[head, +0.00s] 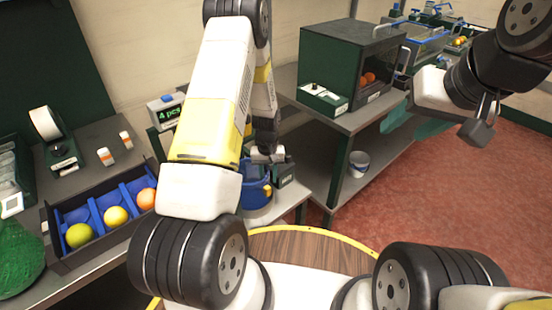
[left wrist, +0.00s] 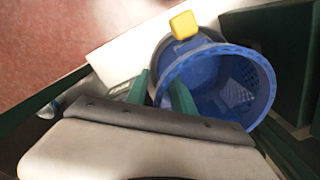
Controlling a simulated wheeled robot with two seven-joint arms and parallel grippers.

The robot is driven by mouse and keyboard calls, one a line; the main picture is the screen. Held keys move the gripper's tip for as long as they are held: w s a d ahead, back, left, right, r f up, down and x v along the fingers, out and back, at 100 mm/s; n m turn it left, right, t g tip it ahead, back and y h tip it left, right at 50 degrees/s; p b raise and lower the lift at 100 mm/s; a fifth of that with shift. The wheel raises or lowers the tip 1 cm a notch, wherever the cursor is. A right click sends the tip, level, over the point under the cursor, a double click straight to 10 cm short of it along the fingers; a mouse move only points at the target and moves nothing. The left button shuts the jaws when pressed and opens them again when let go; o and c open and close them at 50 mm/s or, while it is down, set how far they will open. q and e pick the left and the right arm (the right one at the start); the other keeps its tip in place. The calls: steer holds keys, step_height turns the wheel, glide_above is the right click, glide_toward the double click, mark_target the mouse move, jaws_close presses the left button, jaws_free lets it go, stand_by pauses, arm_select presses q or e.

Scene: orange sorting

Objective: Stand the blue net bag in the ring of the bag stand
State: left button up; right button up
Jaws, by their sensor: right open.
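The blue net bag (head: 257,190) is below my left arm in the head view, partly hidden by it, with a yellow tag on its side. The left wrist view shows its round open mouth and blue rim (left wrist: 262,72), and its yellow tag (left wrist: 183,25). My left gripper (left wrist: 162,80) is at the bag's near-left rim, one green finger inside the mouth and one outside. A gap shows between the fingers, with the rim between them. My right gripper (head: 408,120) is open and empty, up at the right. I cannot make out the stand's ring.
A black tray (head: 62,262) with blue compartments holds a few fruits at the left. A green net bag (head: 18,262) stands beside it. A dark green cabinet (head: 325,60) stands on a grey bench behind. A white bucket (head: 358,164) is on the lower shelf. Red floor is clear at the right.

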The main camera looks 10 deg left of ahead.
arm_select(q)
steer(key=shift+r, duration=4.5)
steer(key=shift+r, duration=0.3)
steer(key=s+d+r+m+t+h, duration=0.1)
steer(key=s+r, duration=0.2)
steer(key=r, duration=0.7)
steer(key=s+r+t, duration=0.2)
steer(key=s+r, duration=0.1)
steer(key=r, duration=0.7)
steer(key=s+r+m+t, duration=0.1)
steer(key=s+r, duration=0.5)
steer(key=s, duration=0.3)
steer(key=s+d+r+m+t+h, duration=0.1)
steer(key=s+r+t, duration=0.1)
steer(key=s+r, duration=0.4)
steer(key=s, duration=0.3)
steer(key=shift+r, duration=0.25)
